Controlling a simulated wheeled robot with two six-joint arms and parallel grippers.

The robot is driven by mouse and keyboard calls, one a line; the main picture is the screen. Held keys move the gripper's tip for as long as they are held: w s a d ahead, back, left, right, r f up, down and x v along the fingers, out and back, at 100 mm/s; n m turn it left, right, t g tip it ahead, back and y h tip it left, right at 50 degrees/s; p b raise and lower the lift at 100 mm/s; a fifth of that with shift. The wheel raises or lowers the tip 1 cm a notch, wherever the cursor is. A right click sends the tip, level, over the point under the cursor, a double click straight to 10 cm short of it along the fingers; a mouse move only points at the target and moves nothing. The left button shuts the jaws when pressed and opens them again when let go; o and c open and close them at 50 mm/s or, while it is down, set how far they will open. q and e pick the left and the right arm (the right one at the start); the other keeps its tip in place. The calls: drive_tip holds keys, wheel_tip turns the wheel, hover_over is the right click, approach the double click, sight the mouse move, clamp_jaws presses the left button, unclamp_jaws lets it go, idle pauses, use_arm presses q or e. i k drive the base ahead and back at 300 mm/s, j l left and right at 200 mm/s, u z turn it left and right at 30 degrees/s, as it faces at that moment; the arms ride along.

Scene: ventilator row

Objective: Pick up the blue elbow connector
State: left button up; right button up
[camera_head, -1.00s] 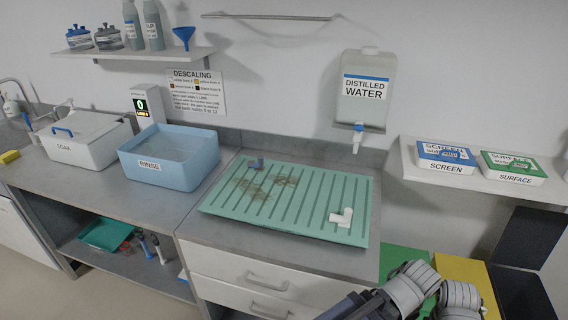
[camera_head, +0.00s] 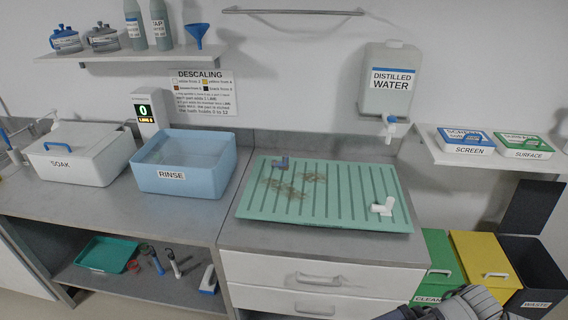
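The blue elbow connector (camera_head: 281,163) is a small dark blue-grey piece. It lies near the back left edge of the green ribbed drain mat (camera_head: 335,207) on the counter, with nothing touching it. A white elbow or tee-shaped connector (camera_head: 383,207) lies at the mat's right front. Part of one of my arms shows at the bottom right edge, well away from the connector. Neither gripper's fingers can be seen.
Brown stains mark the mat. Left of it stand the blue RINSE tub (camera_head: 185,180) and the white SOAK box (camera_head: 80,168). A distilled water container (camera_head: 390,80) hangs above the mat's right. Lidded bins (camera_head: 485,262) stand at right. Bare counter (camera_head: 300,245) lies before the mat.

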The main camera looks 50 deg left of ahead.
sight(283, 164)
drive_tip(key=k+j+z, duration=0.15)
drive_tip(key=k+j, duration=0.9)
drive_tip(key=k, duration=0.15)
